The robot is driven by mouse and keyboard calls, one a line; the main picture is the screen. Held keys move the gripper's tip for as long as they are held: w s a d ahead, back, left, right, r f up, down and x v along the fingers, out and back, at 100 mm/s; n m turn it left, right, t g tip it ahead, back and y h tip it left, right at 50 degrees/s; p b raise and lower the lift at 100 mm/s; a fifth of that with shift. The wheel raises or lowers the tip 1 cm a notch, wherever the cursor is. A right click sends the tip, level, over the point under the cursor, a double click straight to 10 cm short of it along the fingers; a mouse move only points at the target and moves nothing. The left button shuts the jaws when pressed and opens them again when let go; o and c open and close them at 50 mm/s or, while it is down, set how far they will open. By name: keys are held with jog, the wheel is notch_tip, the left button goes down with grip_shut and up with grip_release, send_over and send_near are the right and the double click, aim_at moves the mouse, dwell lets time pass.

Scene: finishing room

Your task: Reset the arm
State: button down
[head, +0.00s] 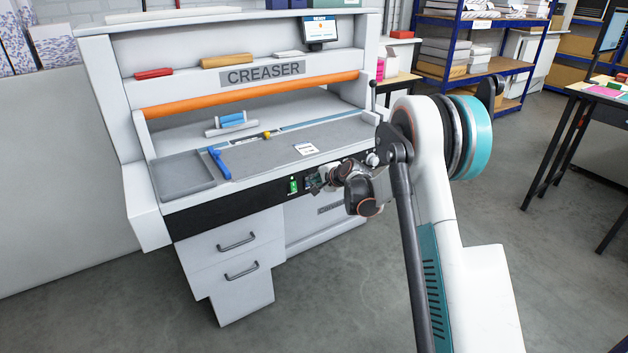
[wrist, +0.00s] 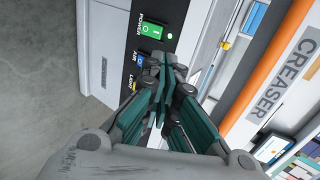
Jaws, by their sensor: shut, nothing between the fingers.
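My gripper (head: 318,184) is in front of the creaser's black control strip, beside the lit green power switch (head: 293,185). In the wrist view my gripper (wrist: 163,65) has its fingers together with nothing between them. The green power switch (wrist: 152,31) shows there just beyond the fingertips, with a small green light next to it. A blue air switch (wrist: 139,59) sits beside it, partly near the fingers. Whether the fingertips touch the panel I cannot tell. My arm reaches in from the right in the head view.
The creaser (head: 262,72) has a grey bed with a blue-handled tool (head: 219,162), a blue roller (head: 231,119) and a white card (head: 306,149). Drawers (head: 237,241) sit below. A black-legged table (head: 583,92) stands at right. Open floor lies in front.

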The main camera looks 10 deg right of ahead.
jog(key=s+a+r+n+g+h, duration=0.15)
jog(key=s+r+n, duration=0.25)
jog(key=s+r, duration=0.6)
jog(key=s+a+r+n+g, duration=0.1)
jog(key=s+a+r+n, duration=0.2)
jog(key=s+r, duration=0.75)
jog(key=s+f+n+h, duration=0.1)
jog(key=s+f+n, duration=0.1)
jog(key=s, duration=1.4)
jog(key=s+d+f+n+g+h, duration=0.1)
jog(key=s+n, duration=0.4)
jog(key=s, duration=1.2)
jog(key=shift+f, duration=0.7)
